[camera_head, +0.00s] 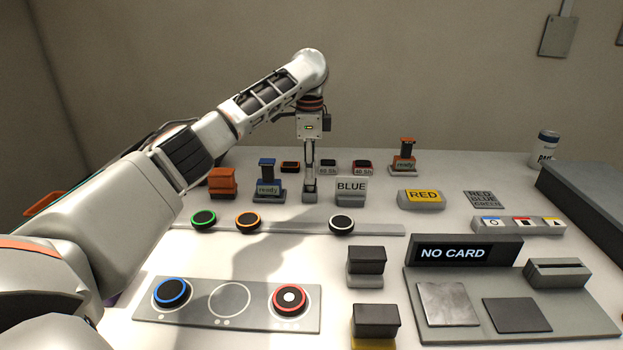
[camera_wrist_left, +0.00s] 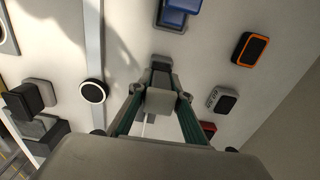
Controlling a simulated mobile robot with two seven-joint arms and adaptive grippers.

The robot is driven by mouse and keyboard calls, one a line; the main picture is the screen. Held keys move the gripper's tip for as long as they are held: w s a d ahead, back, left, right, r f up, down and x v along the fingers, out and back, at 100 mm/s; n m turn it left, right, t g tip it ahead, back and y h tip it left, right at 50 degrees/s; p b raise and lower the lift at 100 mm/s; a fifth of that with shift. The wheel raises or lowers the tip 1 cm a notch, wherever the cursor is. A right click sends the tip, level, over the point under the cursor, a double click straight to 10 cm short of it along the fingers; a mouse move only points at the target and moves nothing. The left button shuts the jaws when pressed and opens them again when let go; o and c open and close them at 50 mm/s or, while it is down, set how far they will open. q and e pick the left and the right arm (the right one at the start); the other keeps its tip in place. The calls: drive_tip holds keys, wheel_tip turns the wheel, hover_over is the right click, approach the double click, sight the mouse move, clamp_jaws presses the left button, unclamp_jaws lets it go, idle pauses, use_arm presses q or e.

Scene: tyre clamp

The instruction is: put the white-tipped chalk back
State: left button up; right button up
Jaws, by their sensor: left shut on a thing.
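My left gripper (camera_head: 310,187) is at the back of the table, pointing down, its fingers close together over a small grey holder (camera_head: 309,197). The left wrist view shows it shut on a pale, block-shaped piece (camera_wrist_left: 160,101). The fingers hide most of this piece, so I cannot tell for certain that it is the white-tipped chalk. A dark grey block (camera_wrist_left: 161,72) lies just beyond the fingertips there. I cannot tell whether the held piece touches the holder. My right gripper is not in view.
A rail with round discs (camera_head: 342,224) runs in front. A NO CARD display (camera_head: 466,253) stands front right.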

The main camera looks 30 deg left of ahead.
use_arm(q)
drive_tip(key=shift+f, duration=0.85)
drive_tip(key=shift+w+r, duration=0.1)
drive_tip(key=shift+r, duration=0.2)
drive_tip(key=shift+f+p, duration=0.35)
drive_tip(key=shift+f, duration=0.05)
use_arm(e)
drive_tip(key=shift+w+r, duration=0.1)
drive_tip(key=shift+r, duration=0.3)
use_arm(q)
drive_tip(key=o, duration=1)
drive_tip(key=shift+f, duration=0.1)
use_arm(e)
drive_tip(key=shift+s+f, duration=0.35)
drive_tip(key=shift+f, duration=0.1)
